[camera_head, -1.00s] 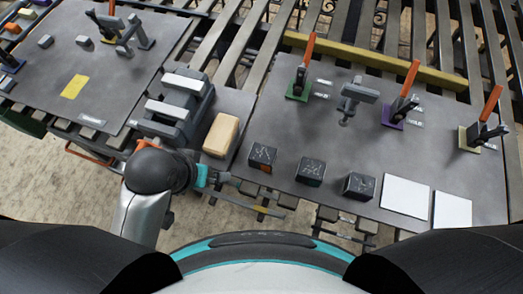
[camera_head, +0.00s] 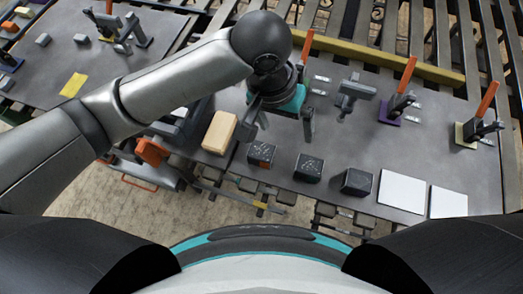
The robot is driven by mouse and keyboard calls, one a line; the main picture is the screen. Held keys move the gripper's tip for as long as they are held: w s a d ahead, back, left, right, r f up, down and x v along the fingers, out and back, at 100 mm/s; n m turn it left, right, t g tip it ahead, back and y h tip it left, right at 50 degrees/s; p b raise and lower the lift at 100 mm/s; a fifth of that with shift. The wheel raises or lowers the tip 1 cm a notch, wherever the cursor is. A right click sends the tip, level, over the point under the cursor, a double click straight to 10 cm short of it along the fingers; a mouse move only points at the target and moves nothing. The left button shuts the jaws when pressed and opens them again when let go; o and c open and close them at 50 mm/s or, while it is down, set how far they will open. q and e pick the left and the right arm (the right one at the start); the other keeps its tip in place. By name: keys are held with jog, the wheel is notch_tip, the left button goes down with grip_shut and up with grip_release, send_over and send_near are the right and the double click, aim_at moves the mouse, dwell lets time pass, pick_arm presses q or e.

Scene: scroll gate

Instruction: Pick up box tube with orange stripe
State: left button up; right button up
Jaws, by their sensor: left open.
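Three small dark box tubes stand in a row near the front edge of the grey table. The left one (camera_head: 261,154) shows an orange patch on its lower front side, so it looks like the one with the orange stripe. My left gripper (camera_head: 278,133), with a teal body, is above the table just behind and over this box. Its two fingers are spread apart with nothing between them. I cannot tell its exact height above the box. The other two dark boxes (camera_head: 309,167) (camera_head: 357,182) stand to the right. My right gripper is not in view.
A tan block (camera_head: 219,132) stands just left of the left dark box. Two white plates (camera_head: 403,191) (camera_head: 448,202) lie at the right. Toggle clamps with orange handles (camera_head: 397,102) (camera_head: 479,130) and a grey clamp (camera_head: 353,95) stand farther back. The middle right table is bare.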

pick_arm(q)
jog(key=w+a+n+y, duration=0.1)
jog(key=a+y, duration=0.1)
jog(key=a, duration=0.2)
jog(key=b, duration=0.2)
send_near(262, 151)
jog(key=f, duration=0.5)
jog(key=shift+w+d+f, duration=0.2)
jog(key=shift+d+f, duration=0.05)
jog(key=shift+d, duration=0.05)
notch_tip(262, 151, down, 5)
jog(key=shift+a+f+b, duration=0.1)
jog(key=shift+a+b, duration=0.1)
jog(key=shift+b, duration=0.1)
jog(key=shift+s, duration=0.1)
grip_shut()
